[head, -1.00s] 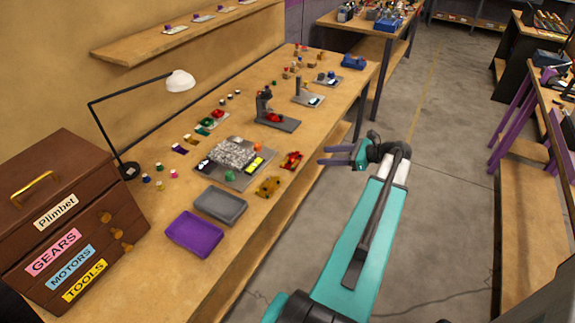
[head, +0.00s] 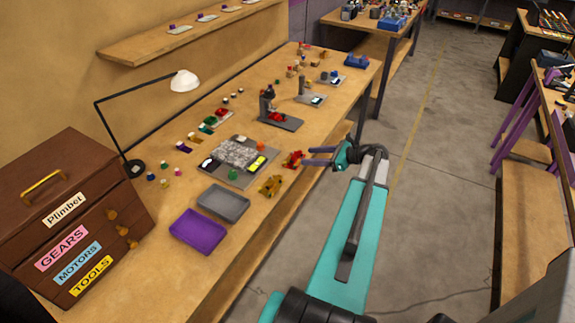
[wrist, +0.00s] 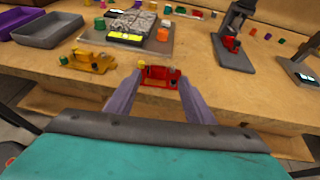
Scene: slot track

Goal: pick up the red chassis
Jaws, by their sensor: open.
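The red chassis (head: 292,160) lies near the front edge of the workbench, in front of the grey board with the silver block. In the wrist view the red chassis (wrist: 161,77) shows just beyond and between my fingertips, with a yellow part at its left end. My gripper (head: 305,156) comes from the right at the bench's front edge. In the wrist view my gripper (wrist: 157,84) is open, its two purple fingers spread to either side of the chassis. I cannot tell whether the fingertips reach around it.
A yellow chassis (wrist: 92,63) lies to the left of the red one. The grey board (head: 240,178), a grey tray (head: 223,203) and a purple tray (head: 198,231) lie nearby. A grey stand (head: 278,120) holds another red part. Bare bench surrounds the chassis.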

